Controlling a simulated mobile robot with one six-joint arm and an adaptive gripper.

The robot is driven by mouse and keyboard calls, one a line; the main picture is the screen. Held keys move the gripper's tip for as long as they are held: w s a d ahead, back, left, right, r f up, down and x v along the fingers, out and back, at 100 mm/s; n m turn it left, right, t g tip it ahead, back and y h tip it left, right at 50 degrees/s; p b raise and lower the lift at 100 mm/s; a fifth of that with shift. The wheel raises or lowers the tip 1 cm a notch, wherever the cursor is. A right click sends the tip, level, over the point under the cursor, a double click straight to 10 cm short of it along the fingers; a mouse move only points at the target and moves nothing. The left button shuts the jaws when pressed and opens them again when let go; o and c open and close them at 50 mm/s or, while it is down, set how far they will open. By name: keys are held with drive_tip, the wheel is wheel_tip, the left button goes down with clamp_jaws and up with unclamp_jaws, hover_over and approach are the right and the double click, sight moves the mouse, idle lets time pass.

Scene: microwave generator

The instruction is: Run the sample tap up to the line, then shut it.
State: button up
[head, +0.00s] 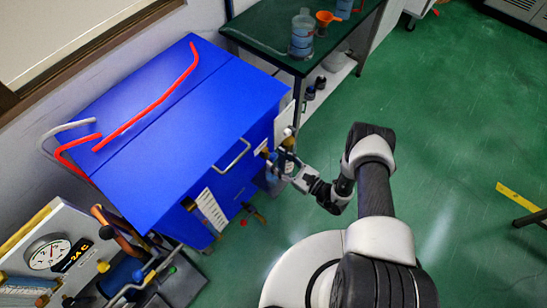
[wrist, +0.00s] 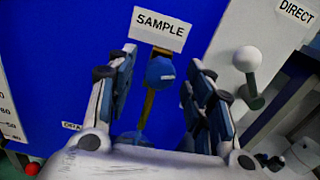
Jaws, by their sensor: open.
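The sample tap shows in the wrist view as a round blue knob (wrist: 160,72) with a brass-coloured stem below it, under a white SAMPLE label (wrist: 160,28) on the blue cabinet. My gripper (wrist: 160,85) is open, one finger on each side of the knob, with visible gaps between. In the head view my gripper (head: 277,163) is at the right side of the blue cabinet (head: 170,130). Whether the knob is turned on, and any vessel or fill line under it, cannot be made out; my gripper hides the area below.
A white ball-ended lever (wrist: 247,59) stands close to my right finger, near a DIRECT label (wrist: 296,12). A cabinet handle (head: 231,156) juts out nearby. A green bench (head: 260,30) holds a beaker (head: 302,36) and an orange funnel (head: 326,18). Green floor at right is mostly clear.

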drive_tip(key=shift+x, duration=1.35)
drive_tip(key=shift+c, duration=0.2)
drive_tip(key=c, duration=1)
drive_tip(key=shift+f+m+b, duration=0.2)
drive_tip(key=shift+m+b, duration=0.8)
drive_tip(key=shift+b, duration=0.1)
drive_tip(key=shift+r+m+b, duration=0.15)
drive_tip(key=shift+m+b, duration=0.45)
drive_tip(key=shift+m, duration=0.7)
drive_tip(key=o, duration=1)
drive_tip(key=shift+o, duration=0.2)
drive_tip(key=shift+d, duration=0.15)
